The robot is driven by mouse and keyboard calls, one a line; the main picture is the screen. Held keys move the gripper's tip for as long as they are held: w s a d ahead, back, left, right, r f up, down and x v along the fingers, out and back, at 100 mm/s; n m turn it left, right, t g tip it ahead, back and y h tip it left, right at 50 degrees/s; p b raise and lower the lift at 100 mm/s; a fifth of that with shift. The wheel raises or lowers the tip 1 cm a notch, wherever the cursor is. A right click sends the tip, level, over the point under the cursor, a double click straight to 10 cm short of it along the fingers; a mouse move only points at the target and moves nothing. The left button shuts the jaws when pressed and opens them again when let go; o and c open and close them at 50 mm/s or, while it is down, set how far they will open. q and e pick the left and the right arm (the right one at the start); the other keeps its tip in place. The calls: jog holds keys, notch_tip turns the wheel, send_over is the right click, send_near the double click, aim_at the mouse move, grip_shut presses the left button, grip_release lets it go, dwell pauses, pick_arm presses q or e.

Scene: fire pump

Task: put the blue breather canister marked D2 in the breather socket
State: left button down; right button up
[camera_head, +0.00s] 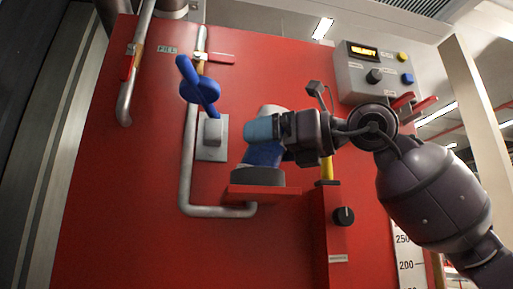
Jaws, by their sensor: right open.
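A blue canister (265,155) stands in a dark grey round seat (257,177) on a small red shelf at the middle of the panel. Its pale top shows above my gripper, and no D2 mark can be read. I cannot tell how deep it sits in the seat. My right gripper (262,129) reaches in from the right, open, with its light blue fingertips at the canister's upper part. They cover its middle, and I cannot tell whether they touch it. My left gripper is not in view.
The red panel carries a blue lever valve (200,91), a grey pipe (187,150) and a grey control box (374,72) with a lit display. A red box with a black knob (343,216) stands right of the shelf (262,191). Open panel lies below left.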

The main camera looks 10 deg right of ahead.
jog(key=b+v, duration=0.1)
jog(key=v, duration=0.8)
jog(key=shift+s+d, duration=0.1)
jog(key=shift+d, duration=0.05)
